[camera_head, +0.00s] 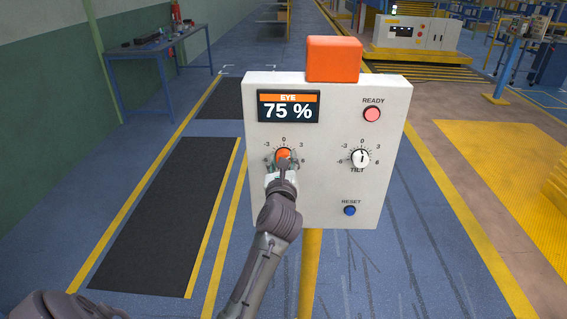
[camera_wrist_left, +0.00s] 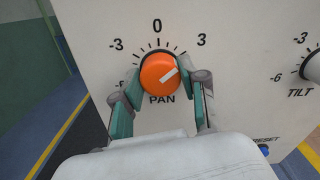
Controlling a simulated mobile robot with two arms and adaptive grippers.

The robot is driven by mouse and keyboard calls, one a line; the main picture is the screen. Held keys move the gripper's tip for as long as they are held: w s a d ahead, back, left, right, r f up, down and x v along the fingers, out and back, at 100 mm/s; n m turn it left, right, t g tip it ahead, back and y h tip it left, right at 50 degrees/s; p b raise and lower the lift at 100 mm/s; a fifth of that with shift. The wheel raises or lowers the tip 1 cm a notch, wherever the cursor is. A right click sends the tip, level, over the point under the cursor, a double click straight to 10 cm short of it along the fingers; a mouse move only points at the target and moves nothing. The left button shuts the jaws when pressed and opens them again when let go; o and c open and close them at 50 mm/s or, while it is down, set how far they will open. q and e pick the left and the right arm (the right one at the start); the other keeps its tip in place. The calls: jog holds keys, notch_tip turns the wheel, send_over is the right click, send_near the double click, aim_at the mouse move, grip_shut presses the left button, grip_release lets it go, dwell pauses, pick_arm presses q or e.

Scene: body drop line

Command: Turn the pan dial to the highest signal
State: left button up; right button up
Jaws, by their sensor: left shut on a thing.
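The orange pan dial (camera_head: 283,153) is on the left of the white control box (camera_head: 320,190), under a display (camera_head: 288,107) that reads "EYE 75 %". In the left wrist view the pan dial (camera_wrist_left: 160,74) has a white pointer line aimed up and right, toward the 3 mark. My left gripper (camera_head: 282,166) is at the dial; in the left wrist view its teal fingers (camera_wrist_left: 160,105) are on both sides of the dial, shut on it. The lower part of the dial's scale is partly hidden by the fingers. My right gripper is not in view.
A white tilt dial (camera_head: 360,158) is to the right, with a red READY lamp (camera_head: 372,114) above and a blue RESET button (camera_head: 349,210) below. An orange block (camera_head: 334,60) tops the box. A yellow post (camera_head: 311,265) supports it. A blue table (camera_head: 150,50) stands far left.

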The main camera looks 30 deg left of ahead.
pick_arm(q)
jog(key=shift+n+b, duration=0.35)
jog(key=shift+n, duration=0.85)
jog(key=o, duration=1.1)
jog(key=shift+o, duration=0.2)
jog(key=v, duration=0.7)
jog(key=shift+s, duration=0.3)
jog(key=shift+d, duration=0.1)
